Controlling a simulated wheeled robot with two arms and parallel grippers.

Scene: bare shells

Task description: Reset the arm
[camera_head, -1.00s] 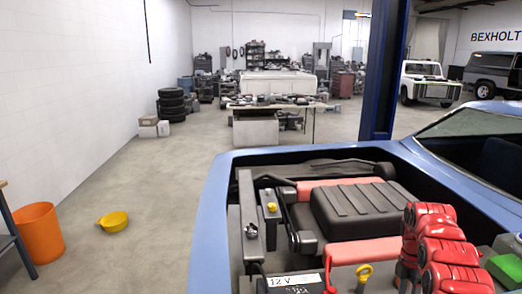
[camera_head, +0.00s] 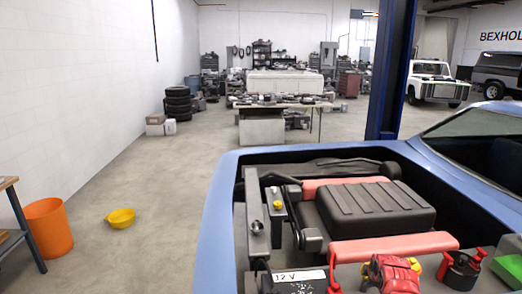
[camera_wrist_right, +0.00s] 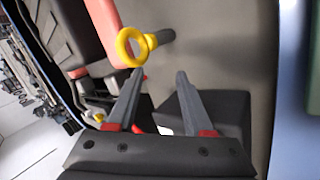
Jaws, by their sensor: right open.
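My right arm's red part (camera_head: 390,272) shows at the bottom edge of the head view, over the engine bay. In the right wrist view my right gripper (camera_wrist_right: 155,82) has its two dark fingers apart, with nothing held between them. A yellow ring handle (camera_wrist_right: 130,45) lies ahead of and left of the fingers; whether they touch cannot be told, but they look apart. A dark block (camera_wrist_right: 230,108) is behind and beside the right finger. My left gripper is not in view.
The open engine bay of a blue car (camera_head: 222,190) surrounds the arm, with a ribbed black cover (camera_head: 375,207), a pink-red bar (camera_head: 390,248) and a 12 V battery label (camera_head: 300,275). An orange bin (camera_head: 48,228) and yellow bowl (camera_head: 121,217) stand on open floor at left.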

